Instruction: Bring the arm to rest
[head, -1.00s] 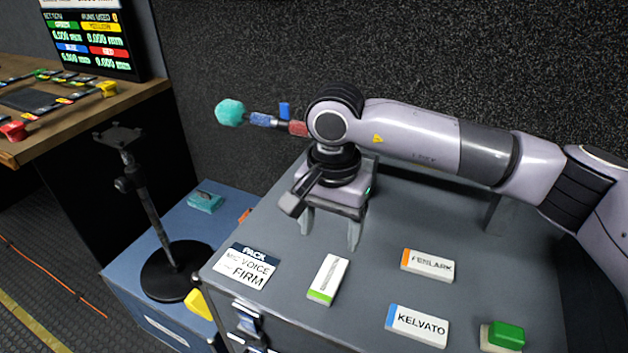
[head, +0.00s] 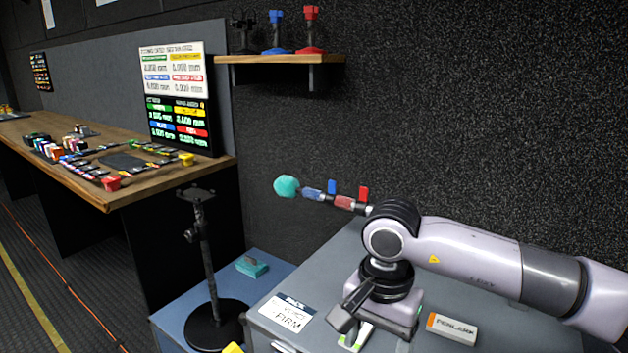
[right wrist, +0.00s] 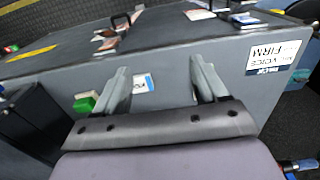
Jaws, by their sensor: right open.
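My right arm comes in from the right in the head view, and its wrist bends down over the grey case top (head: 480,300). The right gripper is open and empty in the right wrist view (right wrist: 163,78), its two fingers apart above the case top. In the head view its fingers are mostly hidden under its own body. A rod with a teal foam ball (head: 287,187) and blue and red sections shows left of my wrist; what holds it is hidden. My left gripper is out of view.
The case bears a PACK card (head: 287,313), a FENLARK block (head: 452,328) and a green-ended white block, partly hidden by my gripper. A black stand (head: 205,260) and a teal block (head: 252,266) are on the blue case. A wooden desk (head: 150,190) and a wall shelf (head: 280,59) stand beyond.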

